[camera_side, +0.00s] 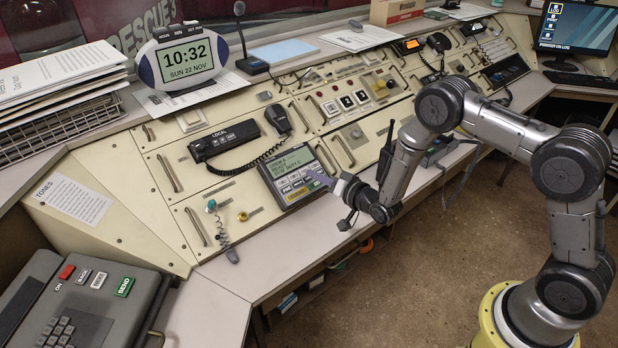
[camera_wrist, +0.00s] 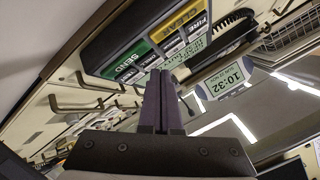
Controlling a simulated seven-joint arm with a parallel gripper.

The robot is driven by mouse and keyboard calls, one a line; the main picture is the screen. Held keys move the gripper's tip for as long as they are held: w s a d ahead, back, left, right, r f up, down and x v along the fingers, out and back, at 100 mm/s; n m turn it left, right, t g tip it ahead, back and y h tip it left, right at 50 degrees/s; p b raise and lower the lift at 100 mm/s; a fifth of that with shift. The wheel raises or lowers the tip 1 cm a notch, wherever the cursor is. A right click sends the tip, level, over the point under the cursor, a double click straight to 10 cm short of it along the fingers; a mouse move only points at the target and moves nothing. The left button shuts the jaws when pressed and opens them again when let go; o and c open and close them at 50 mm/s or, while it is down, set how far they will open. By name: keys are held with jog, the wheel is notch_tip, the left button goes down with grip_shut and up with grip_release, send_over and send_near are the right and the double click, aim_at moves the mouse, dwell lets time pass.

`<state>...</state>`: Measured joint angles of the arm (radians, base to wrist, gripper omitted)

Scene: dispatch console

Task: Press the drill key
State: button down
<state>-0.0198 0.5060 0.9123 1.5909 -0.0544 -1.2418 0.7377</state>
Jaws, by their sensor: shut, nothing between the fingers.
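A grey key unit (camera_side: 281,191) with a pale green screen (camera_side: 290,162) and rows of small keys is set in the sloping console. The pale keys' labels are too small to read surely, so I cannot tell which is the drill key. My gripper (camera_side: 322,182) is shut and empty at the unit's lower right. Its fingertips (camera_wrist: 160,74) overlap the key area's edge; I cannot tell whether they touch.
A black radio with a handset (camera_side: 277,118) and coiled cord lies above the unit. A clock (camera_side: 187,57) stands on the shelf behind. Metal handles (camera_side: 197,226) stick out from the console. A grey keypad box (camera_side: 85,300) stands at lower left. The front ledge is mostly clear.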

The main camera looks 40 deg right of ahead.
jog(key=shift+w+f, duration=0.1)
dwell(0.6)
jog(key=shift+w+f, duration=0.15)
jog(key=shift+f, duration=0.1)
jog(key=shift+w+f, duration=0.15)
jog(key=shift+f, duration=0.1)
dwell(0.6)
jog(key=shift+r, duration=0.15)
jog(key=shift+s+r, duration=0.4)
jog(key=shift+r, duration=0.05)
jog(key=shift+s+r, duration=0.7)
jog(key=shift+r, duration=0.35)
jog(key=shift+s+r, duration=0.7)
jog(key=shift+r, duration=0.35)
notch_tip(320, 180, up, 8)
